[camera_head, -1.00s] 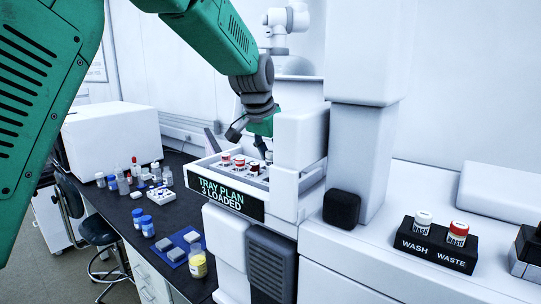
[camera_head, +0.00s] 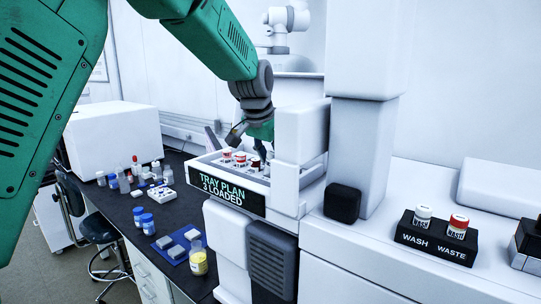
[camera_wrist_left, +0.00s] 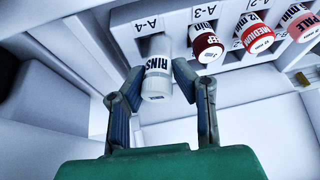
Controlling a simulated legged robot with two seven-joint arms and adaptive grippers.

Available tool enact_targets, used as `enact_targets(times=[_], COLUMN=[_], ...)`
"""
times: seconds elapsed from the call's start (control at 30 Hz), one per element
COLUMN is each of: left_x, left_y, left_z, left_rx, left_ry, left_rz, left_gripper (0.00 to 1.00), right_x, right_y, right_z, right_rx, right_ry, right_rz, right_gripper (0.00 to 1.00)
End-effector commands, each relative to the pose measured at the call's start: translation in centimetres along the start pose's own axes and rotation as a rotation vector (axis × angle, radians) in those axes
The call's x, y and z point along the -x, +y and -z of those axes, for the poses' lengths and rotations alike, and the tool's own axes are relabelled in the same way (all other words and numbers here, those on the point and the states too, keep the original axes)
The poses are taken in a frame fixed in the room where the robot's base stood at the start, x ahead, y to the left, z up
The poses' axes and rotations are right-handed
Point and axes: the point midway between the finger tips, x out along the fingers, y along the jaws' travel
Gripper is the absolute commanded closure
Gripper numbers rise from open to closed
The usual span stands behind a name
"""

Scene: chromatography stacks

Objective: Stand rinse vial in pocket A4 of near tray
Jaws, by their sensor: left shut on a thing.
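My left gripper (camera_wrist_left: 152,97) is shut on the rinse vial (camera_wrist_left: 158,72), with one finger on each side of it. The vial has a pale cap towards the camera and a white label reading "RINS". Its far end is at the A-4 pocket, just beside the A-4 label (camera_wrist_left: 148,22); I cannot tell whether it is seated. In the head view, my left gripper (camera_head: 261,146) is over the near tray (camera_head: 205,168), and the vial in it is mostly hidden. My right gripper is not in view.
Red-capped vials stand at A-3 (camera_wrist_left: 206,44), A-2 (camera_wrist_left: 255,36) and A-1 (camera_wrist_left: 303,24). A sign (camera_head: 222,188) on the tray front reads "TRAY PLAN 3 LOADED". A white upright column (camera_head: 300,140) stands close to the right. A wash/waste block (camera_head: 437,243) is at the far right.

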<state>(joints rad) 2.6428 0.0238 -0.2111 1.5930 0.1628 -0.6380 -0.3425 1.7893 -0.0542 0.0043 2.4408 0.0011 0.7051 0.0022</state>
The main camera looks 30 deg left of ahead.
Motion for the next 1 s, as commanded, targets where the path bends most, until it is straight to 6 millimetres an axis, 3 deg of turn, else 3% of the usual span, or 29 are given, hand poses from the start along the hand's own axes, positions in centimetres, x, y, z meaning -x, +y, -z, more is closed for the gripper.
enact_targets(times=[0.03,0.33,1.0], left_x=[-0.9,-1.1,-2.7], left_y=[0.1,-0.3,1.1], left_z=[-0.9,-1.0,-1.5], left_rx=[0.003,0.004,0.002], left_ry=[-0.024,-0.024,-0.024], left_rz=[-0.009,-0.009,-0.007], left_gripper=[1.0,1.0,1.0], right_x=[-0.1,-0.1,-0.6], right_y=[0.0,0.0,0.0], right_z=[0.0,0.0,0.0], right_rx=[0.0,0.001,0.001], right_ry=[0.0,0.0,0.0], right_rz=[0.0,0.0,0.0], right_gripper=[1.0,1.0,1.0])
